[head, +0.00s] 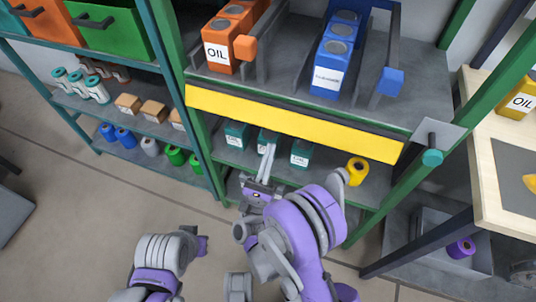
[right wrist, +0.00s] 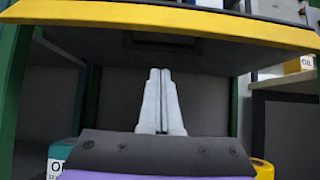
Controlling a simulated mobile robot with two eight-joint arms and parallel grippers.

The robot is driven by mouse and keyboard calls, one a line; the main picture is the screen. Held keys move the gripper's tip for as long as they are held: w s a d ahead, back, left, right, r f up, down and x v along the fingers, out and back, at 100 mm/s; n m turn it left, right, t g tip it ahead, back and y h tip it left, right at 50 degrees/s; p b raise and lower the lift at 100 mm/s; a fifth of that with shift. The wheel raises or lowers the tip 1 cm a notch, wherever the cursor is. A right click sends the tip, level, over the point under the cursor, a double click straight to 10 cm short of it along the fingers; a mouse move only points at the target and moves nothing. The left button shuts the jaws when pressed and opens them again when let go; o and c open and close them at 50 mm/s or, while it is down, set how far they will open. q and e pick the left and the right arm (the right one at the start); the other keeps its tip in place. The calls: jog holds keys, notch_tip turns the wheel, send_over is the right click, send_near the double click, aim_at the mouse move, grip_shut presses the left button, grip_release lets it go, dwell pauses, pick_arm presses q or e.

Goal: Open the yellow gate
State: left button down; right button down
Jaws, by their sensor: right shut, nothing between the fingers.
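The yellow gate (head: 290,122) is a long flat yellow panel along the front edge of the green rack's upper shelf. It slants down to the right in the head view and crosses the top of the right wrist view (right wrist: 170,14). My right gripper (head: 268,148) is shut and empty, its fingers pointing at the space just under the gate. In the right wrist view its two pale fingers (right wrist: 160,72) are together, below the gate and the shelf's dark underside. No contact with the gate shows. A part of my left arm is at the lower left; its gripper is not visible.
Orange oil cans (head: 219,55) and blue cans (head: 330,70) stand in lanes above the gate. Teal cans (head: 300,153) and a yellow roll (head: 356,171) sit on the shelf below. A green post and a teal knob (head: 432,157) are at right.

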aim_at(288, 116)
pick_arm(q)
jog(key=shift+f, duration=0.25)
pick_arm(e)
notch_tip(288, 116, up, 6)
jog(key=w, duration=0.1)
jog(key=shift+w+d, duration=0.25)
jog(key=shift+d, duration=0.05)
